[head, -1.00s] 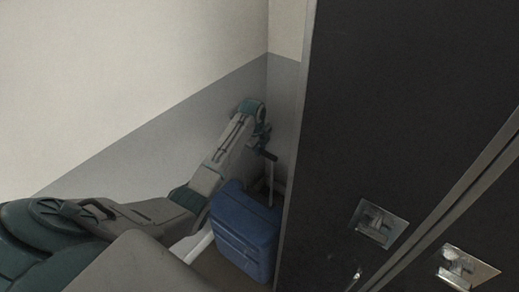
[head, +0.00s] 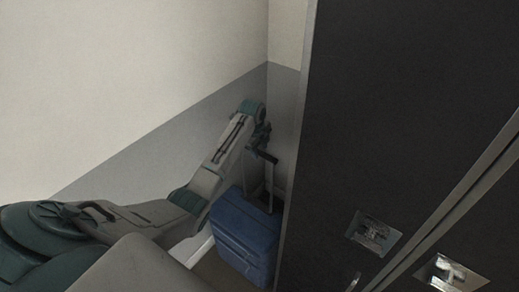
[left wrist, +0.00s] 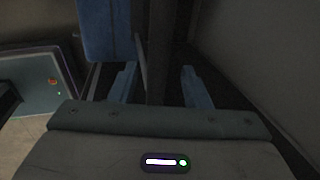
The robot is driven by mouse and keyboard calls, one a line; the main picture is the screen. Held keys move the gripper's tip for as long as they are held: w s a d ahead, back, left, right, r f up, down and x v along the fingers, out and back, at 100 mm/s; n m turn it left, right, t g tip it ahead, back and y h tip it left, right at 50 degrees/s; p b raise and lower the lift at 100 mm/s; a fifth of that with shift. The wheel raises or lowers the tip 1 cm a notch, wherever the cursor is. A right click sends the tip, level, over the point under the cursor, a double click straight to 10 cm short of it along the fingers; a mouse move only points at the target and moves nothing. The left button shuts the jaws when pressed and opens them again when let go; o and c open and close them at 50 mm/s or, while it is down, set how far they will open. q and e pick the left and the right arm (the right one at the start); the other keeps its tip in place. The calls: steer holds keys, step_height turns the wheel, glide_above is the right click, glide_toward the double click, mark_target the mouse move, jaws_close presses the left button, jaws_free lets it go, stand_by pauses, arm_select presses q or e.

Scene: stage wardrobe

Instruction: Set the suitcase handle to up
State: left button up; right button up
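The blue suitcase (head: 245,235) stands upright in the narrow corner beside the black panel. Its handle (head: 267,157) has a black grip on two thin grey rods, which stand well out above the case top. My left gripper (head: 261,151) is at the handle, and its fingers are mostly hidden in the head view. In the left wrist view the two blue fingers (left wrist: 160,85) are partly apart with a dark bar between them, which I take as the handle grip. Part of the blue case shows beyond the left finger. My right gripper is not in view.
A tall black panel (head: 400,100) with metal latch plates (head: 374,232) stands close on the right. The cream and grey wall (head: 130,90) closes the left and back. There is little free room around the suitcase.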

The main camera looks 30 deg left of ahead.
arm_select(q)
steer(key=shift+r, duration=0.4)
steer(key=b+v, duration=0.3)
steer(key=v, duration=0.7)
steer(key=shift+f, duration=0.1)
